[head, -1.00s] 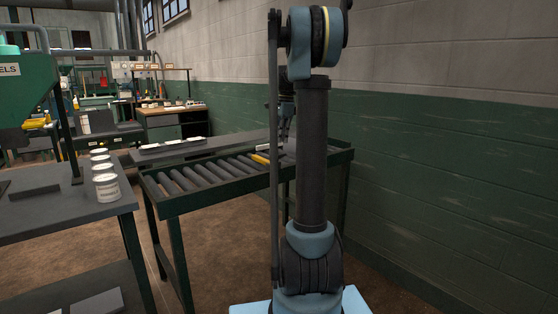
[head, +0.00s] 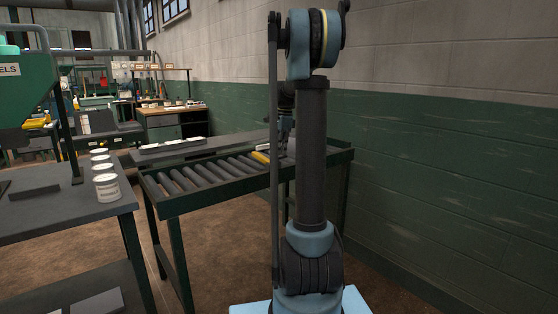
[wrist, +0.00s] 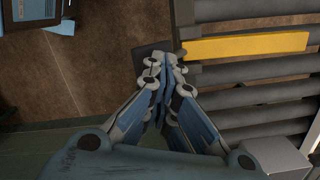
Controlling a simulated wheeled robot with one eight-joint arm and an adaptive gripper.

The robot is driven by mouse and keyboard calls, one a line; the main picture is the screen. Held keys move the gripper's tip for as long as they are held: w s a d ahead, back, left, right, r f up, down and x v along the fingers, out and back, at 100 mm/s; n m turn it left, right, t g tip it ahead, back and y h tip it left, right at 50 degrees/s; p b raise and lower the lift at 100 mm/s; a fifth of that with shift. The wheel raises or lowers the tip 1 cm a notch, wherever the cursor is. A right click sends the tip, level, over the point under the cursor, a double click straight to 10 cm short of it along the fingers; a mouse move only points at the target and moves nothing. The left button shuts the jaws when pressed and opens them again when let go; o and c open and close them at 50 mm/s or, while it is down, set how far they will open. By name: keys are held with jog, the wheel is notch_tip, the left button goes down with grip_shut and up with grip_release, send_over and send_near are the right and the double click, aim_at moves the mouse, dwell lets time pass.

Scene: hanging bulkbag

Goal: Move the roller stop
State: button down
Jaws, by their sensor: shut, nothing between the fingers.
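The roller stop appears to be the yellow bar (head: 260,157) lying on the roller conveyor near its far right end. In the head view my gripper (head: 283,150) is small and partly hidden behind my arm, low over the conveyor, right of the bar.
The roller conveyor (head: 180,205) has a dark green frame. A grey block (wrist: 275,156) sits at lower right in the wrist view. A dark plate (wrist: 146,62) shows under my fingertips. A bench (head: 60,215) with white tubs (head: 106,187) stands left. A wall (head: 440,170) bounds the right.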

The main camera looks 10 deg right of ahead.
aim_at(281, 158)
jog(key=shift+f, duration=2.2)
jog(key=shift+d, duration=0.1)
jog(key=d, duration=0.1)
jog(key=d+r, duration=0.1)
jog(key=shift+w+d, duration=0.1)
jog(key=shift+d, duration=0.3)
notch_tip(281, 158, up, 12)
jog(key=d, duration=0.1)
jog(key=shift+w, duration=0.15)
jog(key=shift+d+f, duration=0.1)
